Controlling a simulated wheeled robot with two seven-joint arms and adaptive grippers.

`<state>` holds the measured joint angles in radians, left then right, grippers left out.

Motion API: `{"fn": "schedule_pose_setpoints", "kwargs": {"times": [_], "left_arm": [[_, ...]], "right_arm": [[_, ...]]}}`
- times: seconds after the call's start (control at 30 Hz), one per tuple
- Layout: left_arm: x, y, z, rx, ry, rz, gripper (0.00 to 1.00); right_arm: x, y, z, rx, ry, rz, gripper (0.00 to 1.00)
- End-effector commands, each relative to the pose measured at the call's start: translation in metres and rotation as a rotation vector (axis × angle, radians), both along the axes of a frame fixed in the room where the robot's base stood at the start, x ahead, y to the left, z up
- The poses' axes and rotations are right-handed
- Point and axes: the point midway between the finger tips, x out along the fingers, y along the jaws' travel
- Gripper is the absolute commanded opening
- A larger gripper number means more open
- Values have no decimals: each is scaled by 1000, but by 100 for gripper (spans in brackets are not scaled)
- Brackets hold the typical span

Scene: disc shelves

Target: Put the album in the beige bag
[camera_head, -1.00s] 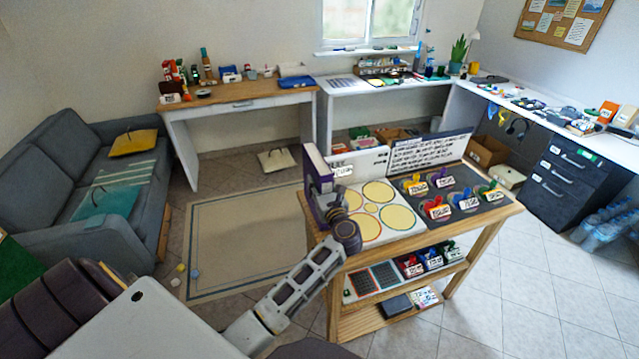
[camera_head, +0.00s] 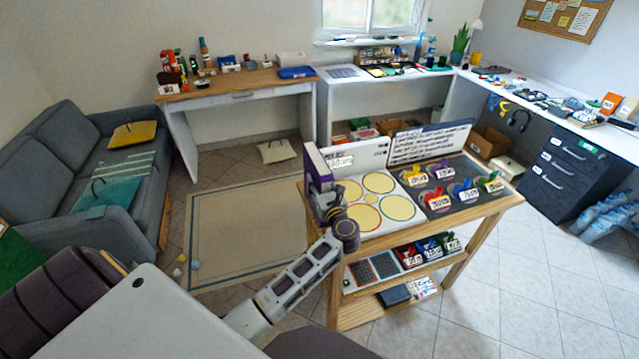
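The album (camera_head: 316,172), a tall thin purple case with pale edges, stands upright at the left end of the wooden cart. My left gripper (camera_head: 325,203) is at its lower right side and looks shut on it. The fingertips are partly hidden by the gripper's own body, and I cannot tell whether the album touches the cart top. The beige bag (camera_head: 277,152), with a dark handle, lies on the floor in front of the wooden-topped desk, beyond the rug. Its opening is not clear from here. My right gripper is out of view.
The wooden cart (camera_head: 470,228) carries circle-marked boards and several colored clips. A teal bag (camera_head: 104,192) and a yellow bag (camera_head: 134,134) lie on the grey sofa (camera_head: 62,150). The rug (camera_head: 245,235) between sofa and cart is clear.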

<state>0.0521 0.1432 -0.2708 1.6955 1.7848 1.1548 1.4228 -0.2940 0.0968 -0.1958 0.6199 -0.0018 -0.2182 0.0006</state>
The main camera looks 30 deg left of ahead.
Motion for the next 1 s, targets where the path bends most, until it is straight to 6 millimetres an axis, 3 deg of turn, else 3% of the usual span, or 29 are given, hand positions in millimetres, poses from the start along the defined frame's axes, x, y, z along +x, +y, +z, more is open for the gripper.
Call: {"fn": "schedule_pose_setpoints", "kwargs": {"times": [0.1, 0.57, 1.0], "left_arm": [[0, 0, 0, 0, 0, 0, 57], [0, 0, 3, 1, -1, 0, 57], [-33, -40, 0, -3, 0, -1, 57]], "right_arm": [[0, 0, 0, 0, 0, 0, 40], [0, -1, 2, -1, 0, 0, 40], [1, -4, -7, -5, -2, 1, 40]]}}
